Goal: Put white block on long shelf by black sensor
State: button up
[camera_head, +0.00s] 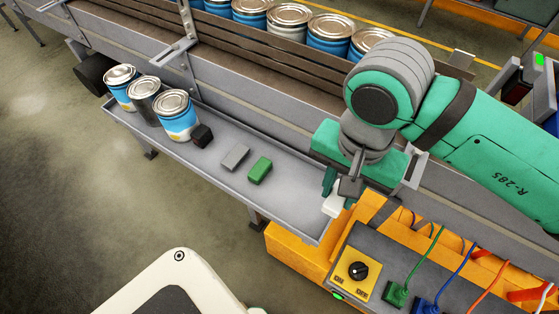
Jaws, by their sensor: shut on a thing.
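My gripper (338,190) points down at the right end of the long grey shelf (288,205). It is shut on the white block (334,204), partly hidden by the fingers. The block is over or at the shelf's right end; I cannot tell whether it touches the surface. A small black cube (202,136) sits on the shelf beside the cans, left of a grey block (235,157) and a green block (259,170). A dark device with a red face (517,88) stands at the far right; I cannot tell which is the sensor.
Several blue-and-white cans (175,115) stand at the shelf's left end. More cans ride the conveyor (240,50) behind. An orange box (300,255) and a control panel with a black knob (358,270) and cables stand in front right. Shelf between green block and gripper is bare.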

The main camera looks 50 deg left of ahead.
jog(key=a+f, duration=0.2)
jog(key=a, duration=0.1)
jog(key=a+f, duration=0.3)
jog(key=a, duration=0.1)
jog(key=a+f, duration=0.2)
jog(key=a, duration=0.2)
jog(key=shift+w+a+f, duration=0.1)
jog(key=shift+w+f, duration=0.2)
jog(key=shift+f, duration=0.1)
jog(key=shift+a+f, duration=0.35)
jog(key=shift+f, duration=0.05)
jog(key=shift+w+a+f, duration=0.1)
jog(key=shift+a+f, duration=0.05)
jog(key=shift+f, duration=0.8)
jog(key=shift+w+a+f, duration=0.1)
jog(key=shift+f, duration=0.85)
jog(key=shift+s, duration=0.1)
jog(key=shift+f, duration=0.15)
jog(key=o, duration=1.1)
jog(key=shift+c, duration=0.2)
